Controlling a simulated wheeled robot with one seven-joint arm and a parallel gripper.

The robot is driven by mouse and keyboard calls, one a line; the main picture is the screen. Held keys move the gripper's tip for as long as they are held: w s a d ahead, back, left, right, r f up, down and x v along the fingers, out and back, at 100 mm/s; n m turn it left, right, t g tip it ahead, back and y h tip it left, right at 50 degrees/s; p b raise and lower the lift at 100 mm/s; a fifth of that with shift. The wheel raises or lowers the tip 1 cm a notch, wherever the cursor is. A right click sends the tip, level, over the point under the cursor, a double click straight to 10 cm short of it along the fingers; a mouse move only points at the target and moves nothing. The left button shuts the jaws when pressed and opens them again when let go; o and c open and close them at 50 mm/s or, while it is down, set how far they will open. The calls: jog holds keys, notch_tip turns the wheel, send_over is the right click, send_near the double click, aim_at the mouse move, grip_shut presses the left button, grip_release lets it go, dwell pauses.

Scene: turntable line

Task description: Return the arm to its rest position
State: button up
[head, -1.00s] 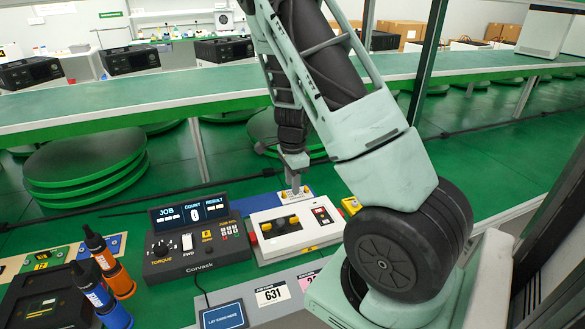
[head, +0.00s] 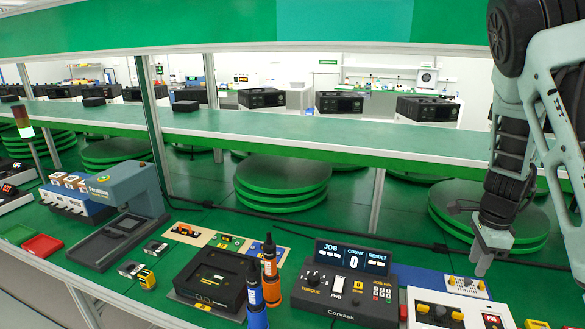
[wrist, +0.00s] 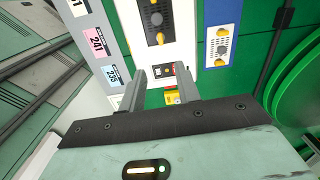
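My arm comes down at the right edge of the head view. My gripper (head: 482,268) points down over the back of the bench, close to a small white plate with yellow and dark parts (head: 466,285); whether it touches the plate is hard to tell. In the wrist view my gripper (wrist: 161,82) shows two grey fingers standing apart. Nothing is held between them.
A dark controller (head: 343,290) stands left of a white box with yellow knobs (head: 437,311). A green shelf (head: 250,128) runs behind, with an upright post (head: 152,110). A grey press (head: 125,210) stands left.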

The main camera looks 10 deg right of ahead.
jog(key=s+a+r+n+y, duration=0.1)
jog(key=a+r+n, duration=0.2)
jog(key=a+n, duration=0.75)
jog(key=s+a+r+n+y, duration=0.1)
jog(key=a+r+n, duration=0.25)
jog(key=a, duration=1.35)
jog(key=s+a+r+n, duration=0.2)
jog(key=s+a+n, duration=0.4)
jog(key=s+n, duration=0.2)
jog(key=s+a+r+n+h, duration=0.1)
jog(key=s+a+r+n, duration=0.2)
jog(key=s+a+n, duration=0.3)
jog(key=s+n, duration=0.1)
jog(key=n, duration=0.2)
jog(key=shift+s+a, duration=0.4)
